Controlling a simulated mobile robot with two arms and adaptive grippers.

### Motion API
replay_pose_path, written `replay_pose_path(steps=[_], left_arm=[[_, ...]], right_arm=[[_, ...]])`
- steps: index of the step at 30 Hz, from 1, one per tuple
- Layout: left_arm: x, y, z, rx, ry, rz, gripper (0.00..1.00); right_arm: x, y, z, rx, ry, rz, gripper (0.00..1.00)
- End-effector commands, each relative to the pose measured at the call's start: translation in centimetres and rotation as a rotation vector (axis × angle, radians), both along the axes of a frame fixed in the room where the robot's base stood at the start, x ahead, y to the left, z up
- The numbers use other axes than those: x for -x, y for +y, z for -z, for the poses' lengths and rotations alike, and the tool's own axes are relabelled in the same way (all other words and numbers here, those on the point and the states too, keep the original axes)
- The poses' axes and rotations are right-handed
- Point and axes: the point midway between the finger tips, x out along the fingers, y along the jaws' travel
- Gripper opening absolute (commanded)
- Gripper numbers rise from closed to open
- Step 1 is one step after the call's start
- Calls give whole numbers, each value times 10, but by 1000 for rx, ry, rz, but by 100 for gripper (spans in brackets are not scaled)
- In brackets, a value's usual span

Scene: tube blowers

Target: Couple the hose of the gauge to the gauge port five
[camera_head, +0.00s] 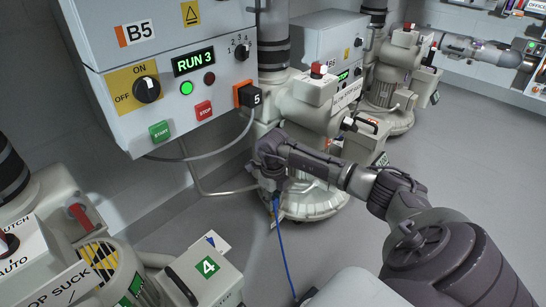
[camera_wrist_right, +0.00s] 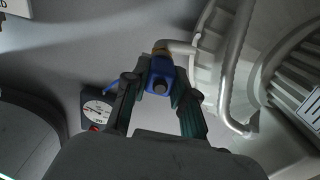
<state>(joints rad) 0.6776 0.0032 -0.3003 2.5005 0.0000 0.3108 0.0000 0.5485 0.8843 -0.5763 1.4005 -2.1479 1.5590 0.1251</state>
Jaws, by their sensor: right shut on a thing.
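My right gripper (camera_head: 270,188) is beside the blower (camera_head: 310,200) behind the panel. In the right wrist view my right gripper (camera_wrist_right: 160,95) is shut on the blue hose end (camera_wrist_right: 160,75). A brass-coloured piece (camera_wrist_right: 160,49) shows at its far side, in line with a pale bent pipe stub (camera_wrist_right: 181,46); I cannot tell whether they are joined. The blue hose (camera_head: 284,250) hangs from the gripper to the bottom edge in the head view. The gauge (camera_wrist_right: 97,109), with a white dial, is left of the fingers in the wrist view. My left gripper is out of view.
A control panel (camera_head: 180,60) marked B5 and RUN 3 stands upper left, with a black 5 plate (camera_head: 257,99) on its side. A blower with a green 4 plate (camera_head: 207,267) fills the lower left. A curved white rail (camera_wrist_right: 232,80) is close right of the fingers. Grey floor (camera_head: 470,150) is clear at right.

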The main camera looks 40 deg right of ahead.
Motion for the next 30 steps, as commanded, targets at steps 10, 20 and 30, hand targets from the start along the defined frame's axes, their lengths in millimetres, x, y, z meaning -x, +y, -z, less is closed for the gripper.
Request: replay_pose_path(steps=[10, 20, 30], left_arm=[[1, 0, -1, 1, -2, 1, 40], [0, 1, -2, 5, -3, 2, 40], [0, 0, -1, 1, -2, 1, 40]], right_arm=[[-1, 0, -2, 0, -4, 1, 55], [-1, 0, -3, 1, -4, 0, 55], [-2, -1, -60, 2, -7, 0, 55]])
